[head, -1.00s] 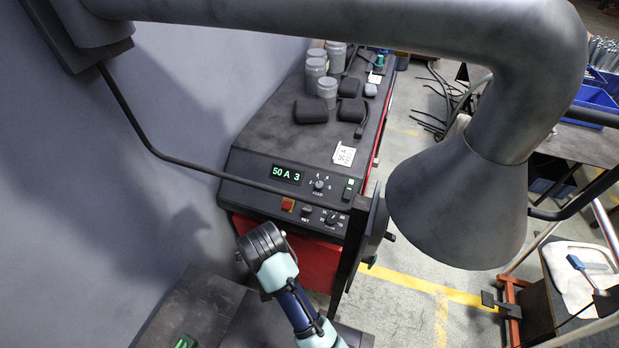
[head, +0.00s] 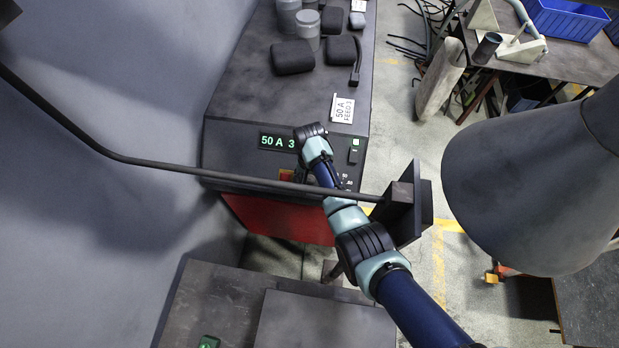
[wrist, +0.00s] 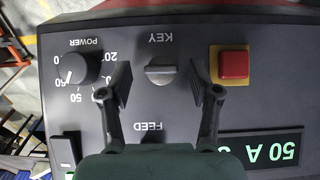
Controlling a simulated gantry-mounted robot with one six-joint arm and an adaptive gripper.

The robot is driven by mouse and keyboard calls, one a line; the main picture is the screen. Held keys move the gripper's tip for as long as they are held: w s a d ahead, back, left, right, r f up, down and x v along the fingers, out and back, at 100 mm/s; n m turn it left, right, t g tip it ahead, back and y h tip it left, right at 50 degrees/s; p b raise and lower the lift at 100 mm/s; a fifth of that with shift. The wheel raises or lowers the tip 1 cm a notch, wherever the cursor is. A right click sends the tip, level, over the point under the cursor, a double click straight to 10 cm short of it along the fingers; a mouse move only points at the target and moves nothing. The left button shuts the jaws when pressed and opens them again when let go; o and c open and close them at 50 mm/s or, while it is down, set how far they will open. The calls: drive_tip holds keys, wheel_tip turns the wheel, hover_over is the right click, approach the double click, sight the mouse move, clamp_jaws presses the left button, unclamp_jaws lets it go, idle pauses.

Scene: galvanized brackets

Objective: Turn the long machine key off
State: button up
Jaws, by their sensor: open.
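The machine key (wrist: 161,72) is a round grey knob with a raised ridge across it, beside the upside-down KEY label in the wrist view. My gripper (wrist: 159,78) is open, with one finger on each side of the key and a gap to it on both sides. I cannot tell how far the fingertips are from the panel. In the head view my arm reaches over the front panel of the black machine (head: 232,150) and hides the key and my fingers.
A red button (wrist: 234,65) on a yellow square lies just right of the key in the wrist view. A black POWER knob (wrist: 83,68) is at the left, and the FEED knob is mostly hidden. The lit display (wrist: 262,149) reads 50 A. A dark rod (head: 190,175) crosses before the machine.

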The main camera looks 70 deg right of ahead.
drive_tip(key=shift+f, duration=0.35)
drive_tip(key=shift+w, duration=0.1)
drive_tip(key=shift+c, duration=0.3)
drive_tip(key=c, duration=1.1)
